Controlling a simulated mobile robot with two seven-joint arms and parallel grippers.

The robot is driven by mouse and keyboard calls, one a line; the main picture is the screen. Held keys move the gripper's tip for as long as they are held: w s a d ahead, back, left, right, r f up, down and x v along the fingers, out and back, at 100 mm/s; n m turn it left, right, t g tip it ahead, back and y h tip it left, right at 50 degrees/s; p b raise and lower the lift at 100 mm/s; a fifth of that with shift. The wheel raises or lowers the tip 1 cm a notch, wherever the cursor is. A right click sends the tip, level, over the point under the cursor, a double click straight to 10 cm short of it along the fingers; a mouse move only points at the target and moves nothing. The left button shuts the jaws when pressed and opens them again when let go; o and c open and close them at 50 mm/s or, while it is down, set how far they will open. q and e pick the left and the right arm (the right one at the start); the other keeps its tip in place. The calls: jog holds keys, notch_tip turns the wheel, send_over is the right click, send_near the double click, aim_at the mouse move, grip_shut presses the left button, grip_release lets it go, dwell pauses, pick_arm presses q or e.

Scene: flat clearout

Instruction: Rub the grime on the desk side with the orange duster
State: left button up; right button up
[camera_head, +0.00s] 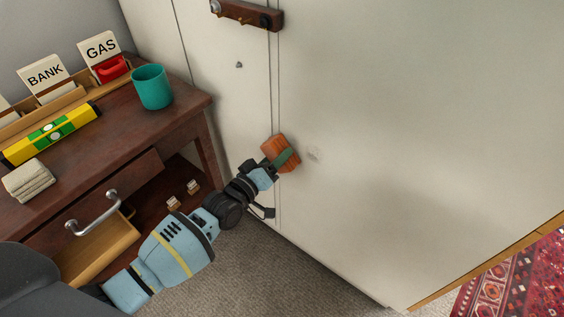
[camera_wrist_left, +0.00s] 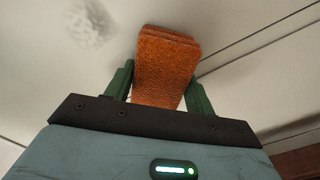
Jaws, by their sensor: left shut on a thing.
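The orange duster (camera_head: 274,147) is a small block held in my left gripper (camera_head: 284,158), close to a pale upright panel right of the desk (camera_head: 120,125). In the left wrist view the duster (camera_wrist_left: 166,62) sits between the two green fingers of the left gripper (camera_wrist_left: 160,88). A faint greyish grime patch (camera_head: 314,153) is on the pale panel, just right of the duster. The grime (camera_wrist_left: 88,22) shows at the upper left in the left wrist view, apart from the duster. I cannot tell whether the duster touches the panel. My right gripper is not in view.
The desk holds a teal cup (camera_head: 152,87), a yellow-green level (camera_head: 50,133), a stack of pale pads (camera_head: 28,180) and a letter rack (camera_head: 60,102). A drawer (camera_head: 98,248) stands open below. A hook rail (camera_head: 247,14) is above. The panel right of the grime is clear.

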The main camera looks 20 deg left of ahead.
pick_arm(q)
jog(key=shift+w+a+r, duration=0.1)
jog(key=shift+w+a, duration=0.05)
jog(key=shift+a, duration=0.05)
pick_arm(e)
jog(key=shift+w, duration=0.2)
pick_arm(q)
jog(key=shift+r, duration=0.1)
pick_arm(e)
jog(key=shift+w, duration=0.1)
